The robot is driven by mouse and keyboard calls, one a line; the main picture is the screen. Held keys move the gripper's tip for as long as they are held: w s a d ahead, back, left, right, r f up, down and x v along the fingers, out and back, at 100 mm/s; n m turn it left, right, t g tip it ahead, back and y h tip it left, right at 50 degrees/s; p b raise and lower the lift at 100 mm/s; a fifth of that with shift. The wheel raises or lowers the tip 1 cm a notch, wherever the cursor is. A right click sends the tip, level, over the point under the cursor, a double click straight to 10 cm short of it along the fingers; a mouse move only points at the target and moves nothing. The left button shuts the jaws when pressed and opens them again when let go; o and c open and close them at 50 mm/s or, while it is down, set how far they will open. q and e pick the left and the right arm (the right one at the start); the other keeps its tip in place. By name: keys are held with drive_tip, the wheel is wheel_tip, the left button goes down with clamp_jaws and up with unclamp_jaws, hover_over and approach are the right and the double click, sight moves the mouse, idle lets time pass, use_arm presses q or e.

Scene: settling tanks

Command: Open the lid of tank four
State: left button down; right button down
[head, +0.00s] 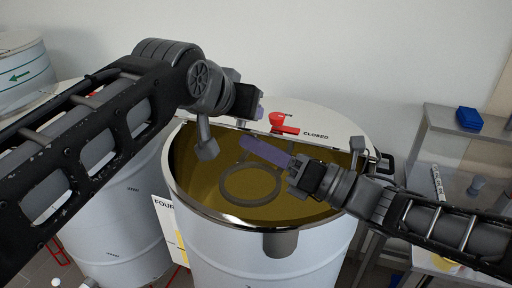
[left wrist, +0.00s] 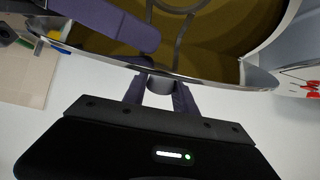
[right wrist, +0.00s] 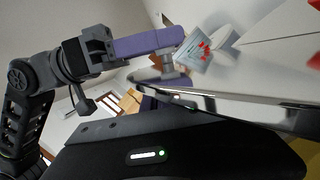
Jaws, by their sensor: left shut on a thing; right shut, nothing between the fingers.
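Tank four (head: 265,260) is a white drum with a chrome rim; part of a "FOUR" sign shows at its left. Its front part shows a wide opening with a golden-brown inside (head: 200,185) and a grey ring (head: 250,185). Behind lies a white top plate (head: 345,130) with a red lever (head: 285,129) beside the word "CLOSED". My left gripper (head: 260,110) is at the plate's edge, shut on a short grey post (left wrist: 160,84); the post also shows in the right wrist view (right wrist: 168,64). My right gripper (head: 246,146) is shut and empty over the opening.
Another white tank (head: 110,225) stands close at the left, and one with a green arrow (head: 22,65) behind it. A grey shelf (head: 445,125) with a blue box (head: 470,118) stands at the right.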

use_arm(q)
drive_tip(key=shift+d+f, duration=0.1)
drive_tip(key=shift+f, duration=0.05)
use_arm(e)
drive_tip(key=shift+w+d+r, duration=0.35)
drive_tip(key=shift+w+r, duration=0.2)
drive_tip(key=shift+r, duration=0.2)
use_arm(q)
drive_tip(key=c, duration=1.4)
unclamp_jaws()
drive_tip(key=o, duration=0.4)
use_arm(e)
drive_tip(key=shift+s+a, duration=0.15)
drive_tip(key=shift+f, duration=0.1)
use_arm(q)
drive_tip(key=shift+v, duration=0.95)
drive_tip(key=v, duration=1)
